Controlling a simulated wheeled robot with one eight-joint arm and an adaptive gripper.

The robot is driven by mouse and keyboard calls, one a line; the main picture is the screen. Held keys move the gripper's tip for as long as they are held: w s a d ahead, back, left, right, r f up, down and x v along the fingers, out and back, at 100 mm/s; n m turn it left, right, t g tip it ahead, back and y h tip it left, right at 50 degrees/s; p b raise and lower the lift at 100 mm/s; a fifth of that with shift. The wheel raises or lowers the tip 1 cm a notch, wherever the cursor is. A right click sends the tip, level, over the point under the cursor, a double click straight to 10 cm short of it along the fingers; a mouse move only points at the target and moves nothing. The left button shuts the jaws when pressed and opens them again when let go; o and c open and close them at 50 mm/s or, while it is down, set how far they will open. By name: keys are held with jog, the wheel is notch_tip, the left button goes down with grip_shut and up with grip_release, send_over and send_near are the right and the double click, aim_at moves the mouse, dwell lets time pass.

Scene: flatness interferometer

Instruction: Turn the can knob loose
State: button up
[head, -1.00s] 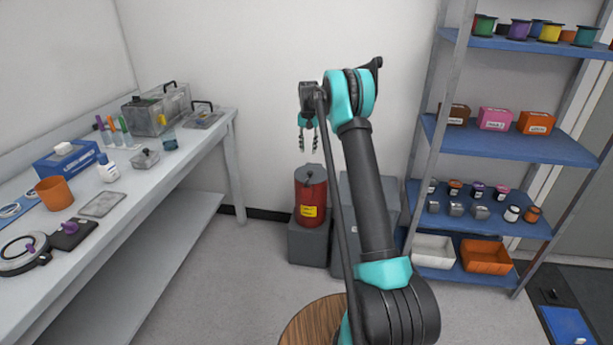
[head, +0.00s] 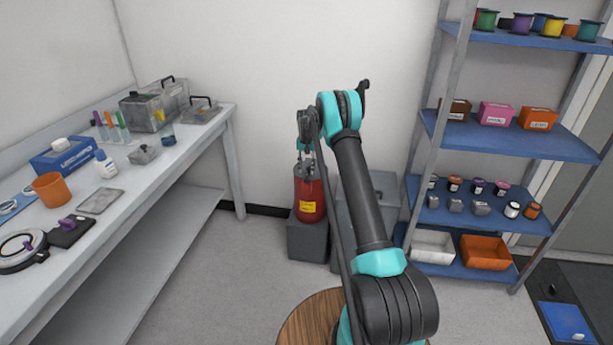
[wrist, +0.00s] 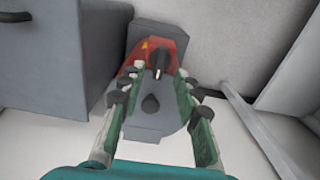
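The red can (head: 310,203) with a yellow label stands upright on a grey block against the back wall. My gripper (head: 306,160) points down at the top of the can. In the wrist view my gripper (wrist: 158,98) is open, with its two green fingers spread apart. The knob appears between and beyond the fingertips, and nothing is held. I cannot tell whether a finger touches the lid. In the head view the gripper hides the knob.
A grey cabinet (head: 366,222) stands just right of the can. A workbench (head: 187,143) with several items is on the left. A shelf rack (head: 507,140) with spools, boxes and bins is on the right. A round wooden top (head: 303,325) is at the front.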

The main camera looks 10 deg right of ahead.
aim_at(306, 177)
jog(key=shift+f, duration=2)
grip_shut()
